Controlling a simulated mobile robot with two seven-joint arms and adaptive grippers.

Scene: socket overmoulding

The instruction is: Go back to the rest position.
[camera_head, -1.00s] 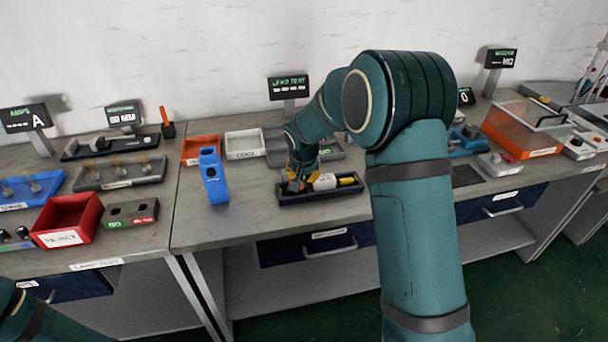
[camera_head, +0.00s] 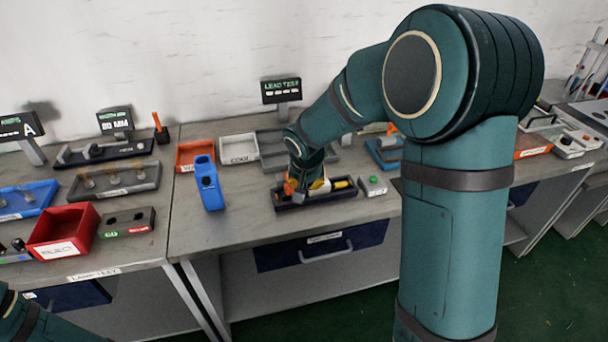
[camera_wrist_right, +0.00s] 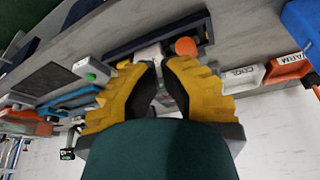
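My right gripper (camera_head: 297,190) is low over a black tray (camera_head: 318,198) on the bench, pointing down. In the right wrist view its two yellow fingers (camera_wrist_right: 160,75) stand apart with a narrow gap and nothing clearly held between them. A white part (camera_wrist_right: 148,53) and a round orange part (camera_wrist_right: 185,46) lie beyond the fingertips, by the tray. In the head view the gripper partly hides the white part (camera_head: 322,186), and a yellow part (camera_head: 342,184) lies to its right in the tray. My left arm shows only at the lower left; its gripper is out of frame.
Behind are a white bin (camera_head: 239,149), an orange bin (camera_head: 197,155) and a grey tray (camera_head: 270,148). A red bin (camera_head: 63,232) is farther left.

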